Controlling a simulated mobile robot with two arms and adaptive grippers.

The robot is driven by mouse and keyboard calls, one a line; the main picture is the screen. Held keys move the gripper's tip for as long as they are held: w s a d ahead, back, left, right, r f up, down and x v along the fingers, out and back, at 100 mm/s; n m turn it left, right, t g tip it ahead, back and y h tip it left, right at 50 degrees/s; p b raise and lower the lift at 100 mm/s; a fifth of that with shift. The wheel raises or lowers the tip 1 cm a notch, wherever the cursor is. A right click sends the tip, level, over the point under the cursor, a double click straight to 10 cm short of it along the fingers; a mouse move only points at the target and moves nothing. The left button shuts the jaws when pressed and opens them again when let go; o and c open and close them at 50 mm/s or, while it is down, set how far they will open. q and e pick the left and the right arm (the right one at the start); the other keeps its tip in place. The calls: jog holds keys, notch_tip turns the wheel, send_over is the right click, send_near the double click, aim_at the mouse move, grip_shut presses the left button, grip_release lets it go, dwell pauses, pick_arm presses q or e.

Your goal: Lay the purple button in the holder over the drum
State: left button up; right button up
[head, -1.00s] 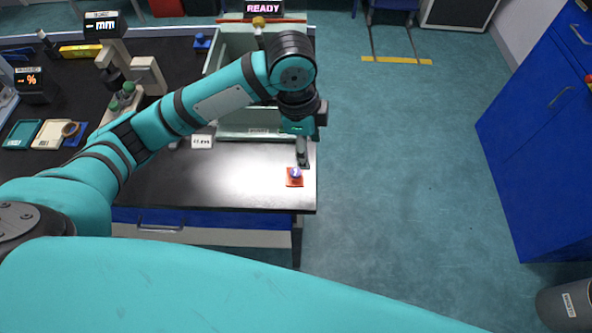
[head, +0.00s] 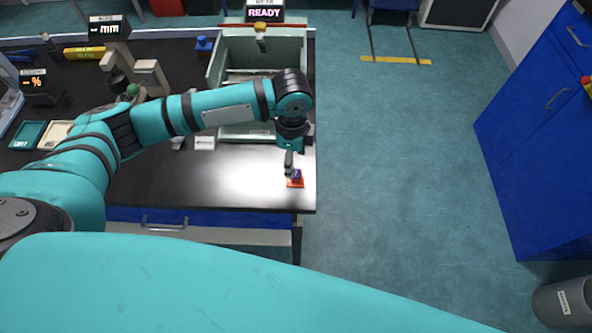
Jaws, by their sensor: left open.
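The small purple button (head: 297,174) sits on a small orange-red pad (head: 294,184) near the front right corner of the black bench. My left gripper (head: 290,172) is open, pointing down just above and beside the button. Its fingers partly cover the button, and I cannot tell whether they touch it. The pale green machine (head: 214,62) with a lit READY display (head: 264,14) stands behind my left arm. A grey part with a yellow top (head: 260,29) stands at its back. I cannot make out the drum or its holder clearly. My right gripper is not in view.
Black bench top (head: 190,185) is bare in front of the machine. A small white label block (head: 205,143) lies near the machine. Trays (head: 28,134) and instruments (head: 38,84) stand at the left. Open floor lies to the right, up to a blue cabinet (head: 535,150).

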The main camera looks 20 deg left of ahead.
aim_at(296, 173)
pick_arm(q)
jog(key=f, duration=0.1)
jog(key=f+p, duration=0.1)
jog(key=f, duration=0.2)
jog(key=shift+w+d+f+p, duration=0.15)
jog(key=shift+d+f+p, duration=0.2)
jog(key=shift+f+p, duration=0.05)
jog(key=shift+f, duration=0.3)
jog(key=c, duration=1)
jog(key=shift+r, duration=0.1)
